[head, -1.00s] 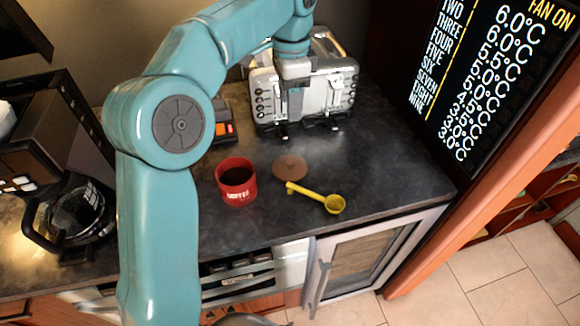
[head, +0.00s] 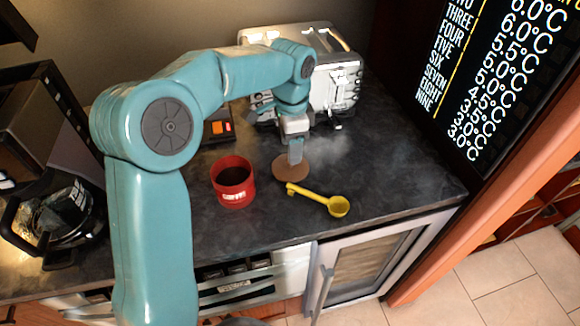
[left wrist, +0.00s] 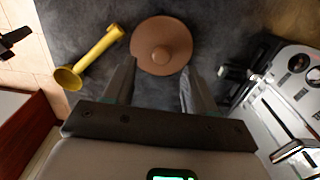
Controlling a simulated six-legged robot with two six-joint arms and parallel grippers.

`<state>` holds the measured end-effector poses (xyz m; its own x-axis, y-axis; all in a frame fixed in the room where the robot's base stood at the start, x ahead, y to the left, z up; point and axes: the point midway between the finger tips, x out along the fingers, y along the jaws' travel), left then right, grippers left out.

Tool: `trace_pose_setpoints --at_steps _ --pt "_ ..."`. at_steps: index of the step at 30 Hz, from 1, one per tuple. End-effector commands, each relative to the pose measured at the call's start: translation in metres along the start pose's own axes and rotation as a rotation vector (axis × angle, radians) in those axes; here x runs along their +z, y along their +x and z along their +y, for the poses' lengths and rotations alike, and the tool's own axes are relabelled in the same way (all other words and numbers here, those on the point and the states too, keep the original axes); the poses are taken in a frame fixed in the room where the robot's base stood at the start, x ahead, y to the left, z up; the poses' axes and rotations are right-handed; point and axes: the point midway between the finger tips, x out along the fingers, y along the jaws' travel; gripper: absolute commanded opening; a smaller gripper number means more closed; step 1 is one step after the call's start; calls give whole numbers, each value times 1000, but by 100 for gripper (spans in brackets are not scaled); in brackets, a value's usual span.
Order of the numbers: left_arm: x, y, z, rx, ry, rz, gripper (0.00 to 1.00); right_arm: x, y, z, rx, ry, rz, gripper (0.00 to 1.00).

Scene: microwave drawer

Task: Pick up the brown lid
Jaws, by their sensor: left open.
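The brown lid (head: 291,171) is a round disc lying on the dark counter, right of the red canister. In the left wrist view the lid (left wrist: 161,45) shows a small round knob at its centre. My left gripper (head: 295,155) points down just above the lid and hides part of it in the head view. In the left wrist view its two fingers (left wrist: 155,88) are apart and empty, with the lid beyond the fingertips. I cannot tell the exact height over the lid. My right gripper is not in view.
A red canister (head: 233,186) with dark contents stands left of the lid. A yellow scoop (head: 318,198) lies close in front of it. A toaster (head: 335,85) is behind, a coffee pot (head: 55,215) far left. The counter's right part is clear.

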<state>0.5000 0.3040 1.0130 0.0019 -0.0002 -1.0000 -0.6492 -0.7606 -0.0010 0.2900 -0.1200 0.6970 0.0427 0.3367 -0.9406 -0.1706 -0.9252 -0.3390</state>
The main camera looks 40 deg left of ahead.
Motion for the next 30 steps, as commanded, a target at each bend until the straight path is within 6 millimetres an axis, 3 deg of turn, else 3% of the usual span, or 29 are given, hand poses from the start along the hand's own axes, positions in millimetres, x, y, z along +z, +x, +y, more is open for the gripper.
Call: trace_pose_setpoints --at_steps 6,15,20,21,30 --pt "2 34 -2 2 0 -2 56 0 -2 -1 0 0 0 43" --pt "2 40 -3 1 0 0 56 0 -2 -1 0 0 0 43" --pt "2 40 -3 1 0 0 4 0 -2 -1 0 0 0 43" --pt "2 40 -3 1 0 0 0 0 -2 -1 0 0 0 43" --pt "2 38 -3 0 0 0 0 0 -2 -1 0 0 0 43"
